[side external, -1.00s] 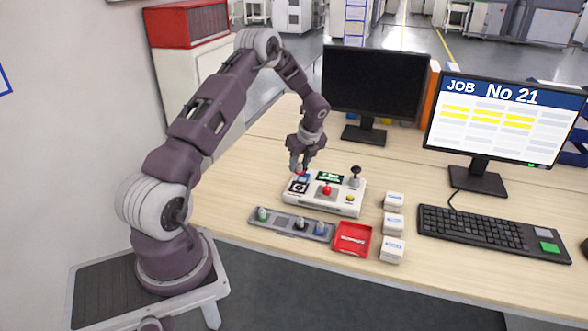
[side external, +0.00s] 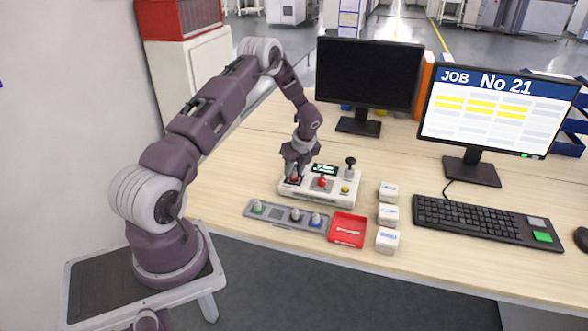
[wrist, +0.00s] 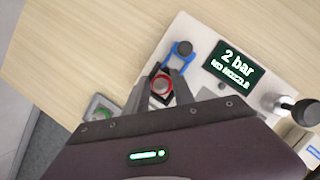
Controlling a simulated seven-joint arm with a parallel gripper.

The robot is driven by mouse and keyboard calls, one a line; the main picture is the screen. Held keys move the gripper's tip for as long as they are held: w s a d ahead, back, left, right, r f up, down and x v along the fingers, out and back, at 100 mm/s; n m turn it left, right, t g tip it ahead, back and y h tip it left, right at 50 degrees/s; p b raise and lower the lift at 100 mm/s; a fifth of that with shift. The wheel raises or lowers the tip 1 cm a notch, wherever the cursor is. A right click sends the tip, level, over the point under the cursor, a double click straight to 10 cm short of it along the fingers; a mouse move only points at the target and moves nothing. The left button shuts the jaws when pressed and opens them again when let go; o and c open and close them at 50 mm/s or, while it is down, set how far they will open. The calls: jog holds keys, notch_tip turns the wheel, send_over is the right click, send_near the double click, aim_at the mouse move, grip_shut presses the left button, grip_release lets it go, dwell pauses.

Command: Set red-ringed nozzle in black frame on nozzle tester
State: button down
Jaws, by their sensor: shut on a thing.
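My gripper (wrist: 164,87) is shut on the red-ringed nozzle (wrist: 162,85), low over the tester's left end. The black frame (wrist: 161,99) shows around and under the nozzle; whether the nozzle rests in it I cannot tell. A blue frame (wrist: 183,48) sits beside it. In the side view my gripper (side external: 294,177) mostly hides the frames.
A grey rack (side external: 275,215) with green, dark and blue nozzles and an empty place lies in front of the tester. A red tray (side external: 348,231) and white boxes (side external: 388,212) stand to its right. A keyboard (side external: 470,218) and monitors (side external: 366,75) are beyond.

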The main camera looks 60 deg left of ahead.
jog(key=shift+f, duration=0.1)
dwell(0.7)
jog(key=c, duration=1)
grip_release()
jog(key=v, duration=0.7)
